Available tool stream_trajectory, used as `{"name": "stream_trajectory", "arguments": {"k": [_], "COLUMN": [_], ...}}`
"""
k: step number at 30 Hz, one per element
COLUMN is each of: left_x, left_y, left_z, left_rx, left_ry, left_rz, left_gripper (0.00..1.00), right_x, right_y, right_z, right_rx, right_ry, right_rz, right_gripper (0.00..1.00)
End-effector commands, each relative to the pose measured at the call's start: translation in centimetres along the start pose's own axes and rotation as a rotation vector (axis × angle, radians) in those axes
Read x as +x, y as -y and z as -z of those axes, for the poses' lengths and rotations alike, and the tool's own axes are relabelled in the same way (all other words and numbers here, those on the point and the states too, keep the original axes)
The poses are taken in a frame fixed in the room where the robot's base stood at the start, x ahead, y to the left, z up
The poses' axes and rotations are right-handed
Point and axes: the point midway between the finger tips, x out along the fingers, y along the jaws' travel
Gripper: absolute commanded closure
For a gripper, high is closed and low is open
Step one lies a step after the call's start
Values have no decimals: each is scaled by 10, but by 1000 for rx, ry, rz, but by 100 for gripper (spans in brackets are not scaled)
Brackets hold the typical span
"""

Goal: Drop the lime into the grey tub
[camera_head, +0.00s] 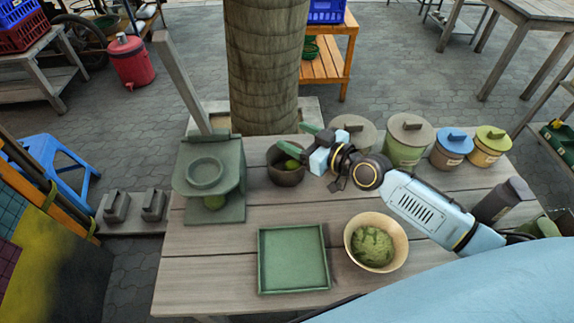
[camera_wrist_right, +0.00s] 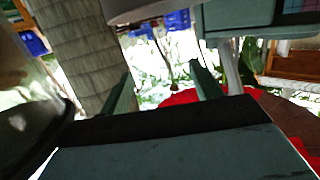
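A dark grey-brown round tub (camera_head: 284,179) stands on the table behind the green tray. A bright green round thing, which looks like the lime (camera_head: 291,147), shows inside the tub's opening, partly hidden by a finger. My right gripper (camera_head: 296,137) is at the tub's upper right edge, its fingers spread apart and pointing left. In the right wrist view the two dark green fingers (camera_wrist_right: 162,88) stand wide apart with nothing between them. I cannot tell whether a finger touches the lime or tub. My left gripper is out of view.
A green press stand (camera_head: 230,208) with a green round thing under it is at the left. An empty green tray (camera_head: 262,285) and a pale bowl (camera_head: 350,243) of green mash are in front. Lidded jars (camera_head: 405,150) line the back right. Bare table lies around the tray.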

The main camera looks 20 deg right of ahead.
Motion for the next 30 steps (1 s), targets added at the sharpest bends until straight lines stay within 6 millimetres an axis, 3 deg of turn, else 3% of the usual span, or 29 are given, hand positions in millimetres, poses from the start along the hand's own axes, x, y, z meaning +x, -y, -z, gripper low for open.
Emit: {"name": "stream_trajectory", "arguments": {"k": [7,11,24,30], "left_x": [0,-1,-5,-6], "left_y": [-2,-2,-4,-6], "left_z": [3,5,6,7], "left_rx": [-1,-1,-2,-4], "left_ry": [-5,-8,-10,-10], "left_rz": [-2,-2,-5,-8], "left_gripper": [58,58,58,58], "right_x": [-2,-15,-100,-124], "right_y": [0,0,0,0], "right_z": [-1,-1,-2,-1], "right_rx": [-1,-3,-3,-1], "right_ry": [2,3,6,4], "right_rz": [0,0,1,1], "right_gripper": [36,36,36,36]}}
